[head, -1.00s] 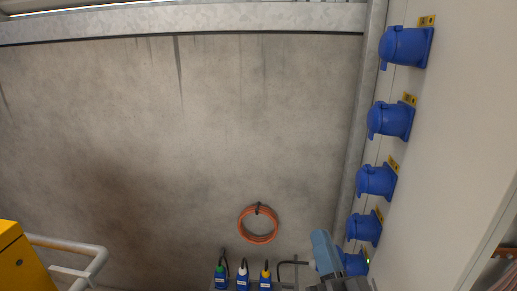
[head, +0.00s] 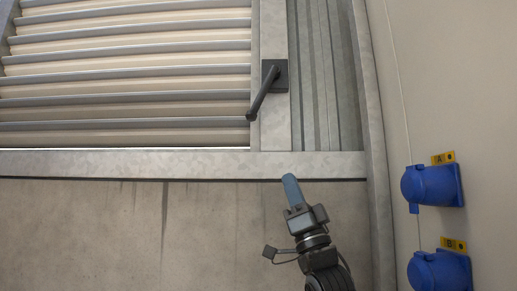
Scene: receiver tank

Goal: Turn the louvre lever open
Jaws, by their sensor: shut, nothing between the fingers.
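The louvre lever (head: 262,95) is a dark handle on a square black plate (head: 279,72), fixed to the grey frame post right of the louvre. It slants down and left from the plate to a knob at its lower end. The louvre slats (head: 130,85) are pale, with gaps or bands between them. My gripper (head: 289,179) is below the lever, with its blue fingertips pointing up near the lower frame rail. It is shut and empty, and apart from the lever in the picture.
Blue sockets (head: 434,187) with yellow labels stick out from the pale wall on the right. A galvanised rail (head: 150,164) runs under the louvre, above a concrete wall (head: 100,230). The space between my gripper and the lever looks clear.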

